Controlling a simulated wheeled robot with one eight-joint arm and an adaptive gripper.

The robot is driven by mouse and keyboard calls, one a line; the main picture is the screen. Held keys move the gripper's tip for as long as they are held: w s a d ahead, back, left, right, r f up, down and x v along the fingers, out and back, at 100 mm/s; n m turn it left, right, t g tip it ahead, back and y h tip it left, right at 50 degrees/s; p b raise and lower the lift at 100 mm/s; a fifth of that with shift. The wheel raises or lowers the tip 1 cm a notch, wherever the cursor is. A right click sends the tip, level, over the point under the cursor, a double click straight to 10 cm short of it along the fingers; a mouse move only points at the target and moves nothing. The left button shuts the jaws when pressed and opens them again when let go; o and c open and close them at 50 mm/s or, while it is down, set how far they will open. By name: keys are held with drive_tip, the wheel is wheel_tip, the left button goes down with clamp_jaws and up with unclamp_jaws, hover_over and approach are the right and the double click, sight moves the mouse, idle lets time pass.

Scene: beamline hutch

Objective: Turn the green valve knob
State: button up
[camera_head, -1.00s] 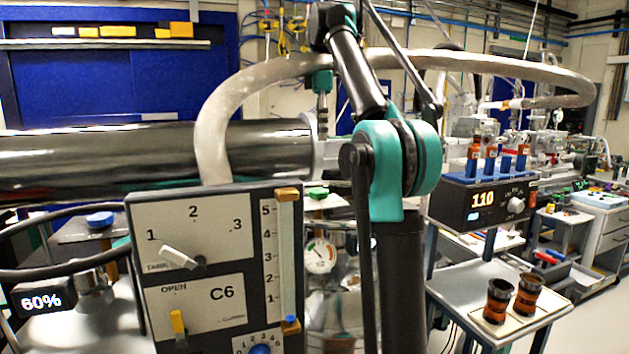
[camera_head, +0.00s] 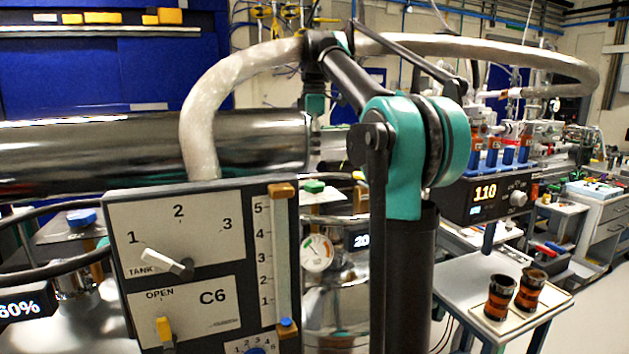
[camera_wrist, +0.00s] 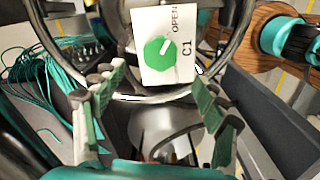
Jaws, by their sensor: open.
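In the wrist view, a round green knob (camera_wrist: 158,52) with a white pointer mark sits on a white plate (camera_wrist: 150,76) labelled OPEN and C1. My gripper (camera_wrist: 157,78) is open and empty, its two green-padded fingers spread at left and right of the plate's lower edge. The knob shows beyond the fingertips, apart from them. In the head view, a small green knob (camera_head: 314,186) shows behind the C6 panel; I cannot tell whether it is the same one. My gripper is not clearly visible there, behind the arm and hose.
The C6 panel (camera_head: 190,225) with a white selector and yellow knob stands close in front. A thick grey hose (camera_head: 200,120) arches over a shiny pipe (camera_head: 90,150). A gauge (camera_head: 317,253) is near the arm. A ring-like dark rim (camera_wrist: 235,60) surrounds the plate.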

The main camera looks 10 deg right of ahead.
sight(315, 183)
wheel_tip(315, 183, down, 8)
drive_tip(key=shift+f, duration=0.2)
drive_tip(key=shift+c, duration=0.3)
drive_tip(key=c, duration=1.1)
